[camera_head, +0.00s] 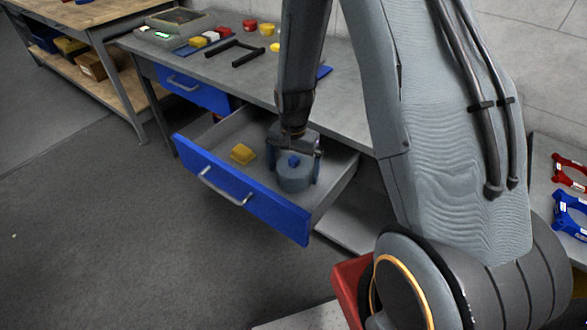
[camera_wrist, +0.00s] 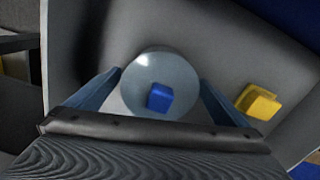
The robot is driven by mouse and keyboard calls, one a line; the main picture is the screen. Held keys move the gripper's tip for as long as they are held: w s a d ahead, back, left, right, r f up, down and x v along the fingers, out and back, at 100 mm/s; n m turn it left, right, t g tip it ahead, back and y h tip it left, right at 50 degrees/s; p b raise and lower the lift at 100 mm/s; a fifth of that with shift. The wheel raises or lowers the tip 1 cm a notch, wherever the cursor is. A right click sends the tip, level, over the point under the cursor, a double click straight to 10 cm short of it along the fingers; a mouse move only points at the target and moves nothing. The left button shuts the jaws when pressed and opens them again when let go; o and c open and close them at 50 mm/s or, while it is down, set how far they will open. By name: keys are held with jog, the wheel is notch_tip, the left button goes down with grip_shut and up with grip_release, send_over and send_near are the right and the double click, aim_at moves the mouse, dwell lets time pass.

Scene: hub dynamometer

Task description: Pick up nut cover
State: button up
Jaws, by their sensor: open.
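A round grey cylindrical piece with a small blue block on its top, which looks like the nut cover (camera_head: 294,181), stands in the open drawer. It also shows in the wrist view as a pale disc (camera_wrist: 158,68) with the blue block near its lower edge. My gripper (camera_head: 296,160) is down in the drawer, over this piece. In the wrist view my gripper (camera_wrist: 160,78) is open, with one blue-grey finger on each side of the disc. I cannot tell whether the fingers touch it.
A yellow block (camera_head: 242,153) lies in the drawer left of the cover; in the wrist view it is on the right (camera_wrist: 258,102). The drawer's blue front (camera_head: 240,190) and walls surround my gripper. The grey workbench (camera_head: 225,60) above holds several small coloured parts and a black frame.

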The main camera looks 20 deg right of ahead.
jog(key=c, duration=1.1)
jog(key=shift+r, duration=0.1)
